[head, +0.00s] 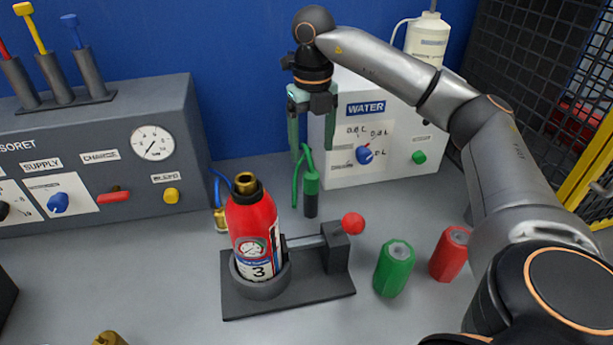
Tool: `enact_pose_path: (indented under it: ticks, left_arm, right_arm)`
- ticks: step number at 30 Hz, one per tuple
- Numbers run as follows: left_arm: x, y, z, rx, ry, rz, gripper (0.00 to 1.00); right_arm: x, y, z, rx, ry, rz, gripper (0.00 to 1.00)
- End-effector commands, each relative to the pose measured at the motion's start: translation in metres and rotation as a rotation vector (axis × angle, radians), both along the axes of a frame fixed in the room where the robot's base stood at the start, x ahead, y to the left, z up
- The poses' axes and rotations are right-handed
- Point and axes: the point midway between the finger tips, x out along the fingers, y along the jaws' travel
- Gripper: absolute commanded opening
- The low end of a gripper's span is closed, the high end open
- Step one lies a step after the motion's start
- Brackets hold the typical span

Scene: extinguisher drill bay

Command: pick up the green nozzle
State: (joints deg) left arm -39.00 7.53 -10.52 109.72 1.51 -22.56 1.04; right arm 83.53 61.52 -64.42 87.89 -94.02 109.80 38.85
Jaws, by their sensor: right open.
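The green nozzle (311,184) stands upright behind the red extinguisher bottle, in front of the white WATER box. It has a green upper part and a dark lower part, and a thin green hose loops at its upper left. My right gripper (312,150) points down just above the nozzle, with its two green fingers apart and nothing held between them. Part of the hose shows near the fingertips; I cannot tell whether they touch. My left gripper is not in view.
A red bottle (252,225) marked 3 sits in a dark clamp stand (295,300) with a red-knobbed lever. A green cylinder (394,268) and a red cylinder (450,254) stand to the right. The WATER box (385,130) and grey control panel (95,145) line the back.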

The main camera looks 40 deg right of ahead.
Motion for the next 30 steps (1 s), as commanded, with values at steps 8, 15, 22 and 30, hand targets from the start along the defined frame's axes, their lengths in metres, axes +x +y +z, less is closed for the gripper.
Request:
enact_pose_path:
  ticks: [8,15,22,30]
  left_arm:
    - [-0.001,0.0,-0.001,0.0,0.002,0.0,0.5]
    - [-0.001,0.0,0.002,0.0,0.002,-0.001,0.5]
    - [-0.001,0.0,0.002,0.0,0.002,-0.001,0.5]
    - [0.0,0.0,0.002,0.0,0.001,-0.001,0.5]
  right_arm:
    - [0.0,0.0,-0.037,0.0,0.0,0.0,0.79]
    - [-0.001,0.0,-0.064,-0.001,0.003,0.0,0.79]
    - [0.0,0.0,-0.09,0.0,0.0,-0.001,0.79]
    - [0.0,0.0,-0.092,0.001,-0.001,0.0,0.76]
